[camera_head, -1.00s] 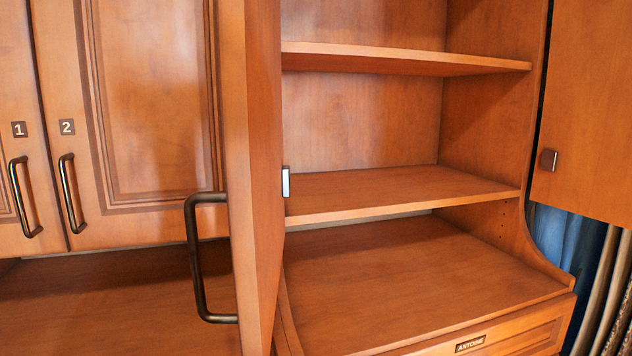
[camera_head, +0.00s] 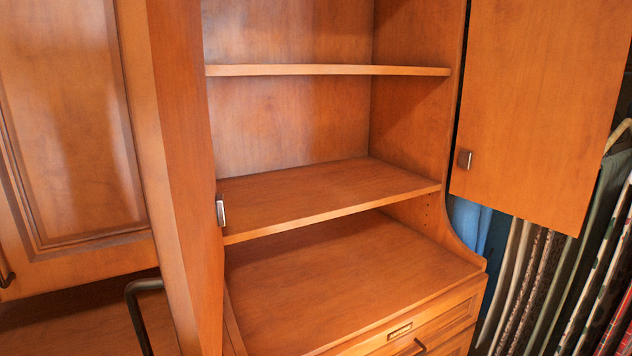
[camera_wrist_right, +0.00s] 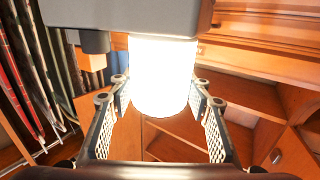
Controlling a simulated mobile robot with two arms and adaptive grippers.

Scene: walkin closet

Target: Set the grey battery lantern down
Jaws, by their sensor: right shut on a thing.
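The grey battery lantern (camera_wrist_right: 140,16) shows only in the right wrist view, at the top middle. It has a grey body and a brightly glowing white cylinder. My right gripper (camera_wrist_right: 160,93) is shut on the lantern, with one latticed finger on each side of the glowing part. The lantern is held in the air, and nothing is seen supporting it from below. The head view shows neither the lantern nor either gripper. My left gripper is out of view.
An open wooden cabinet has an empty middle shelf (camera_head: 320,193), an upper shelf (camera_head: 330,71) and a wide empty counter (camera_head: 345,270) above a drawer (camera_head: 415,330). An open door (camera_head: 180,170) stands at its left, another door (camera_head: 540,110) at its right. Clothes (camera_head: 560,280) hang at right.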

